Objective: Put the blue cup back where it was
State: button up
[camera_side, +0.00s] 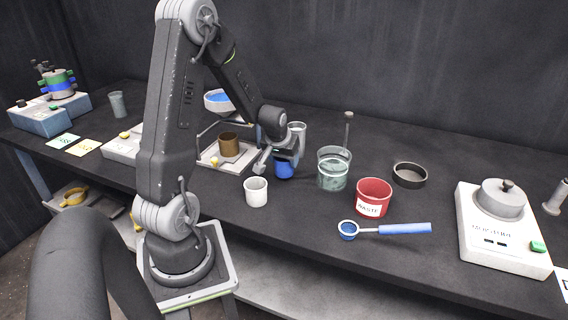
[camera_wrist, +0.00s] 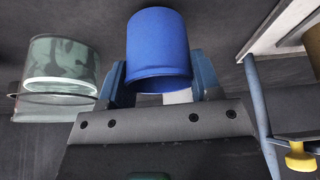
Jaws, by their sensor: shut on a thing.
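The blue cup (camera_side: 284,170) is in my gripper (camera_side: 283,153), just right of the tray with the brown cup in the side view. In the wrist view the blue cup (camera_wrist: 159,48) sits between the two fingers of my gripper (camera_wrist: 160,82), which are shut on its sides. In the side view the gripper covers the cup's upper part. The cup is close to the table top; I cannot tell whether it touches.
A white cup (camera_side: 256,191) stands in front of the gripper. A glass beaker (camera_side: 333,176) is close on the right, with a red waste tub (camera_side: 373,198) and a blue-handled scoop (camera_side: 403,229) beyond. A framed stand with a brown cup (camera_side: 229,145) is on the left.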

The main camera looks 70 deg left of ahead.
jog(key=shift+f, duration=0.75)
jog(key=shift+f, duration=0.15)
jog(key=o, duration=1)
jog(key=v, duration=1.2)
jog(key=d+r+m+t+h, duration=0.15)
jog(key=d+r+m, duration=0.4)
jog(key=d, duration=0.85)
jog(key=s+d+r+m, duration=0.1)
jog(key=s+d, duration=0.2)
jog(key=d, duration=0.1)
jog(key=s+d+r+m+h, duration=0.1)
jog(key=s+d, duration=0.1)
jog(key=d, duration=0.1)
jog(key=s+d+r+m+t, duration=0.1)
jog(key=s+d+r, duration=0.1)
jog(key=s+d, duration=0.1)
jog(key=shift+s+d+m+h, duration=0.25)
jog(key=shift+s+d+h, duration=0.1)
jog(key=shift+d, duration=0.5)
